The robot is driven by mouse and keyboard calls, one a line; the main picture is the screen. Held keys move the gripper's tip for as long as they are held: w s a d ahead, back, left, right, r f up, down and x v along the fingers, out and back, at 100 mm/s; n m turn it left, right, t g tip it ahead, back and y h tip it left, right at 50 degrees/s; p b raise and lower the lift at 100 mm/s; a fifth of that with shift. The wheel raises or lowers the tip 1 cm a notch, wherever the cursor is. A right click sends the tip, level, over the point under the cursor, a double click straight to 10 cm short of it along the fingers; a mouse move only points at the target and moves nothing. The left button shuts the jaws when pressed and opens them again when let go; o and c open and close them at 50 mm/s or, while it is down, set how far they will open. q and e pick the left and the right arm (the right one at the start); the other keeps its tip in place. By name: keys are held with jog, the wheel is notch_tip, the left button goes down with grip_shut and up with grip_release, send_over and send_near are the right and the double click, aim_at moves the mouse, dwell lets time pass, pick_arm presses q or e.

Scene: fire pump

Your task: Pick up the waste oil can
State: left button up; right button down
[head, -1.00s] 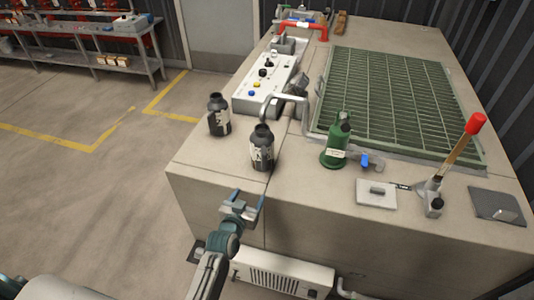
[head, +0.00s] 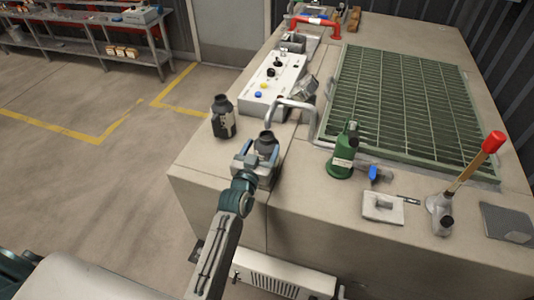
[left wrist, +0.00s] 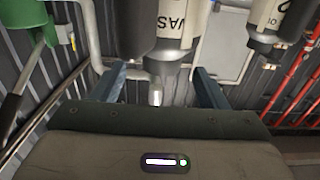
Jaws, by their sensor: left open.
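In the head view the fingers hide most of the can's body. In the left wrist view the can shows beyond and between the fingers (left wrist: 160,85); I cannot tell whether they touch it. My right gripper is not in view.
A similar dark can (head: 222,120) stands just to the left and behind. A bent grey pipe (head: 293,103) is close behind the can.

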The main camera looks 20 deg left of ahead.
aim_at(269, 132)
pick_arm(q)
jog(key=shift+w, duration=0.75)
jog(key=w+p, duration=0.2)
jog(key=w, duration=0.2)
jog(key=shift+w+p, duration=0.3)
jog(key=shift+p, duration=0.1)
jog(key=shift+w+f, duration=0.1)
jog(key=shift+w, duration=0.25)
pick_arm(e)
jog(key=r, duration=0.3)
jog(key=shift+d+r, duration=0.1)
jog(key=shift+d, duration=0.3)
pick_arm(q)
grip_shut()
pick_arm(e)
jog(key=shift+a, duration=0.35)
